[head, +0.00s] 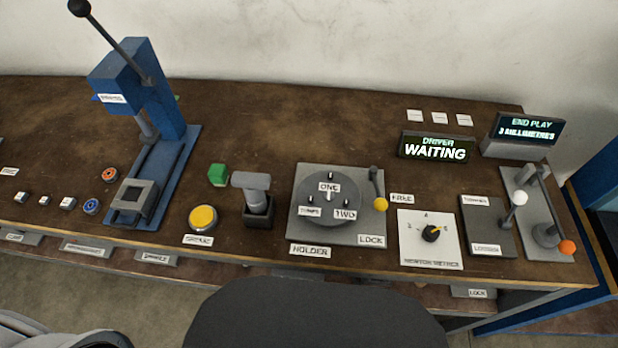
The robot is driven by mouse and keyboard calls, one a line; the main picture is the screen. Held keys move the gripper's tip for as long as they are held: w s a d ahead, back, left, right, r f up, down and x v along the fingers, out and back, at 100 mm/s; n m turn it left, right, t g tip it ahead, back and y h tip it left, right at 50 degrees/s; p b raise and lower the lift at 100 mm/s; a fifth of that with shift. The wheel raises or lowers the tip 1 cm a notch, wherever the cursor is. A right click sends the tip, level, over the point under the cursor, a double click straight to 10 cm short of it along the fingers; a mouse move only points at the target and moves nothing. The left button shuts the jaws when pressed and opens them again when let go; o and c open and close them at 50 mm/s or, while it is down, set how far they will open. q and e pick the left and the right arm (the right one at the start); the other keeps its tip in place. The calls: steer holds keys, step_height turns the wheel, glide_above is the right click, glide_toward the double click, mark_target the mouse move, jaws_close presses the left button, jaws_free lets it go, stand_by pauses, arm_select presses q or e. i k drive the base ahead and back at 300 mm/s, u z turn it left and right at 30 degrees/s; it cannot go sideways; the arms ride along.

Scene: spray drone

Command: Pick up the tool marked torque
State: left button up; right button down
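I can read no label saying torque in the head view. A grey tool with a wide head (251,181) stands upright in a dark square socket (258,218) on the bench, just left of the holder plate. No marking on it is legible. A display reading "DRIVER WAITING" (435,148) stands at the back right. Neither of my grippers is in view.
The wooden bench (270,115) carries a blue press (150,100) at left, a yellow button (203,218), a green block (217,174), the holder plate (300,230) and a dial panel (430,258). Levers stand at right. The back middle is clear.

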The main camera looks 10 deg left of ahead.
mark_target(254, 184)
steer(key=u, duration=2.95)
steer(key=k, duration=1.35)
steer(key=z, duration=2.4)
